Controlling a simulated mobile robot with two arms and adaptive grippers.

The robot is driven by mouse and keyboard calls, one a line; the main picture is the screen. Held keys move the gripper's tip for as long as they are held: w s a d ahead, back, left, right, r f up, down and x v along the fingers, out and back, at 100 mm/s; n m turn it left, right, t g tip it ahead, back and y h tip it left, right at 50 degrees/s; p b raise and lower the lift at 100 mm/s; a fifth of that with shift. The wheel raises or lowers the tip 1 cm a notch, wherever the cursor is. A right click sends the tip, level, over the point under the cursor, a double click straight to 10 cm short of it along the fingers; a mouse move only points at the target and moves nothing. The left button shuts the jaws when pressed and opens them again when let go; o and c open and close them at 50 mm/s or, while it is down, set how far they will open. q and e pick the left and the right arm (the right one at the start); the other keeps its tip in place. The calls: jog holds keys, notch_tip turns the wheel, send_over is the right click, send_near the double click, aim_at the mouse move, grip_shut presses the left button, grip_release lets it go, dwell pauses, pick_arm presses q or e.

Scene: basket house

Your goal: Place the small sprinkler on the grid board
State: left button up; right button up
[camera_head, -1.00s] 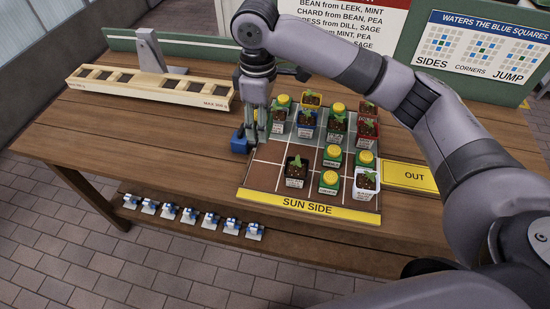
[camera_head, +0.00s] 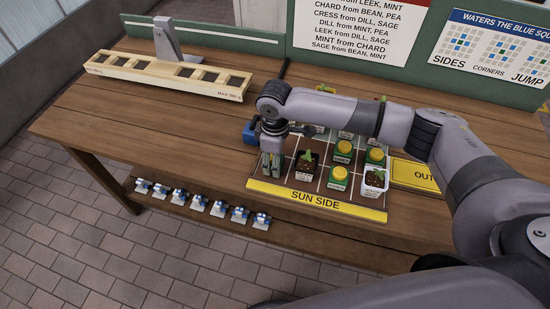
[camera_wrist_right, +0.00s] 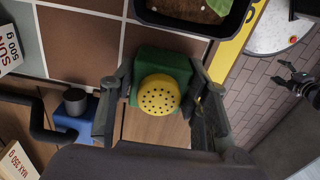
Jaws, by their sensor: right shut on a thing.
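The small sprinkler, a green block with a perforated yellow dome (camera_wrist_right: 158,95), is between the fingers of my right gripper (camera_wrist_right: 160,108) in the right wrist view. The fingers are shut on its sides. In the head view my right gripper (camera_head: 272,163) points down over the front left corner of the grid board (camera_head: 318,199), left of a black pot with a seedling (camera_head: 306,163). The arm hides most of the back rows, and I cannot tell whether the sprinkler touches the board. My left gripper (camera_wrist_right: 297,83) shows small at the right of the wrist view; its opening is unclear.
Green blocks with yellow tops (camera_head: 339,178) and a white pot (camera_head: 374,182) stand on the board. A blue object (camera_head: 251,131) is left of it. A wooden slotted beam (camera_head: 165,77) lies at the back left. Blue-and-white pieces (camera_head: 200,202) sit on the front ledge.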

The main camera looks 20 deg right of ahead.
pick_arm(q)
jog(key=shift+d, duration=0.3)
pick_arm(e)
jog(key=shift+f, duration=0.1)
jog(key=o, duration=1.3)
jog(key=shift+c, duration=0.2)
pick_arm(q)
jog(key=shift+a+f+b, duration=0.15)
jog(key=shift+f+b, duration=0.5)
jog(key=shift+b, duration=0.05)
pick_arm(e)
notch_tip(320, 180, up, 12)
